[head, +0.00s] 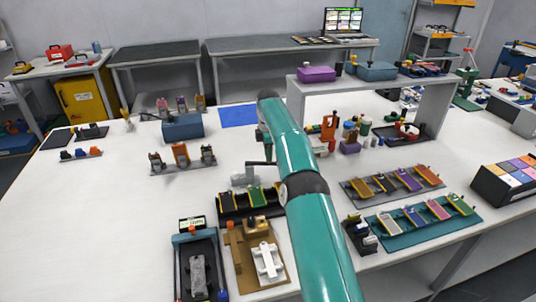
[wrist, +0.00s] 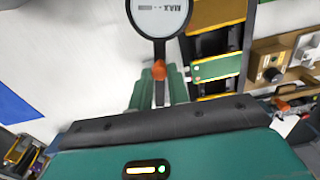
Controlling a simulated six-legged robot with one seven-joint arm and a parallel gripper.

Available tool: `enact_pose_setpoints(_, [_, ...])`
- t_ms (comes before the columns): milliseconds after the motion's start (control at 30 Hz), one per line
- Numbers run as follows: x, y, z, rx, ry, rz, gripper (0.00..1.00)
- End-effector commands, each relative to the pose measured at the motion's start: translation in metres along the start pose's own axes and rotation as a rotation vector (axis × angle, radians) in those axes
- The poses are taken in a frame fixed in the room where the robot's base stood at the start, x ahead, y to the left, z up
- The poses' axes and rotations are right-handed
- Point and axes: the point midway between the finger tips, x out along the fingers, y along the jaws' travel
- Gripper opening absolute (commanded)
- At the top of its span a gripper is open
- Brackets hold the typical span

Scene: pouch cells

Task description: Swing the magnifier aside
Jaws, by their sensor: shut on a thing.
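The magnifier (wrist: 159,18) shows at the top of the wrist view as a round lens in a black rim, with a dark handle below it. Reversed-looking lettering shows through the lens. An orange piece (wrist: 159,70) sits on the handle. My gripper (wrist: 159,90) is shut on the handle just below the orange piece, one green finger on each side. In the head view my teal arm reaches over the white table, and its front end hides part of the place around the gripper. I cannot clearly make out the magnifier there.
A dark tray of pouch cells (head: 223,209) lies left of my arm, beside a tan fixture (head: 234,262) and a blue-framed device (head: 176,268). More cell trays (head: 400,232) lie to the right. A raised shelf (head: 341,82) stands behind. The left tabletop is fairly clear.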

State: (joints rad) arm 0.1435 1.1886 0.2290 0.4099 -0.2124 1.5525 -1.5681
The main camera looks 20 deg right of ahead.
Motion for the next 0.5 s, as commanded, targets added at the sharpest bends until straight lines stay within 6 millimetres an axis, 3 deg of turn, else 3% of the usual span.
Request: enact_pose_setpoints(500, [-0.0014,0.0023,0.0002,-0.033,-0.001,0.001,0.0])
